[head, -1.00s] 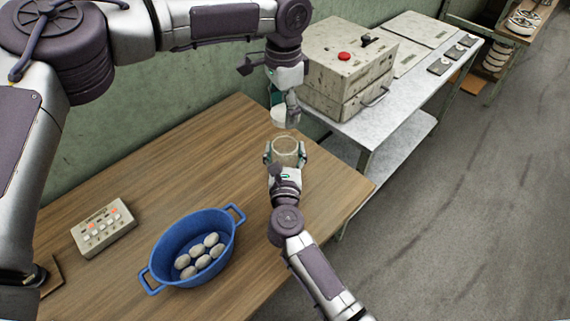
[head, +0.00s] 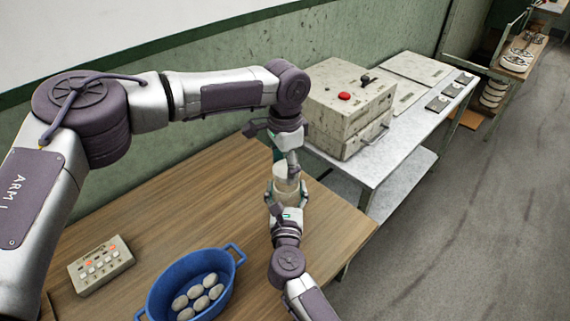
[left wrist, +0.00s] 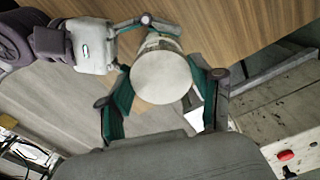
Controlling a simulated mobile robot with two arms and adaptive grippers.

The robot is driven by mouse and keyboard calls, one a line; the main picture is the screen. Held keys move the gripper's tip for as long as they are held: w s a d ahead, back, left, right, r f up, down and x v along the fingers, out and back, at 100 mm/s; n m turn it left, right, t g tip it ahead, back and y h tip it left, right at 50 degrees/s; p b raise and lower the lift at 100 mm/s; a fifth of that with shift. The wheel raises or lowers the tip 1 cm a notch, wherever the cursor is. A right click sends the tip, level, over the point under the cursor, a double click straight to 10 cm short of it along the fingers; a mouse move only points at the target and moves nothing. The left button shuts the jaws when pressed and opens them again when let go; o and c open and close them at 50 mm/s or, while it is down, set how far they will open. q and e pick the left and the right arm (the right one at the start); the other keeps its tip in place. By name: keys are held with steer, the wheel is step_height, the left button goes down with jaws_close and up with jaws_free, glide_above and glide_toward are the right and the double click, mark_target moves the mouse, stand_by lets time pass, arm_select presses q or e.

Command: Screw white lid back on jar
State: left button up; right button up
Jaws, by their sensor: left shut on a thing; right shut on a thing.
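The white lid (head: 286,169) is held by my left gripper (head: 287,162), whose arm reaches down from above. In the left wrist view the lid's flat round top (left wrist: 161,78) lies between the green-padded fingers of my left gripper (left wrist: 163,94). The pale jar (head: 285,186) stands upright under the lid. My right gripper (head: 286,197) is shut around the jar from the near side. The jar's side also shows past the lid in the left wrist view (left wrist: 156,40). The lid is at the jar's mouth; whether it is seated or level is too small to tell.
A blue basin (head: 238,256) with several pale cocoons and a button box (head: 101,264) are on the wooden table (head: 180,215). A metal bench (head: 370,150) with a control box (head: 345,105) stands behind at right. The table between basin and wall is clear.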

mark_target(286, 198)
arm_select(q)
steer(key=shift+f, duration=0.85)
steer(key=shift+f, duration=0.55)
